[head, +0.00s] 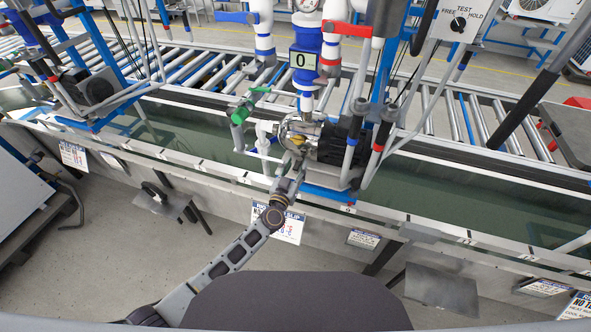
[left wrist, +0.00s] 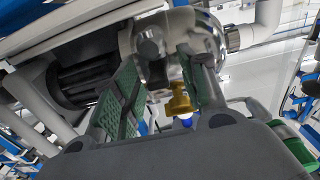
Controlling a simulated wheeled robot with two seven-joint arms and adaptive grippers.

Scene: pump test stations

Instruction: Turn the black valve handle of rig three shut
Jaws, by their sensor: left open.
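The central rig has a silver pump (head: 297,130) with a black motor (head: 335,143). The silver pump (left wrist: 172,45) and black motor (left wrist: 88,78) also show close up in the left wrist view. My left gripper (head: 295,158) is at the front of this pump, below its silver housing. In the left wrist view its green-padded fingers (left wrist: 165,92) are apart, with a brass fitting (left wrist: 180,102) showing between and beyond them. I cannot tell whether they touch it. I cannot make out a black valve handle for certain, nor read a rig number. My right gripper is out of view.
A green-handled valve (head: 250,104) stands left of the pump. A control box (head: 459,22) with a black knob is at upper right. The trough's front edge (head: 205,167) runs below the rigs.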

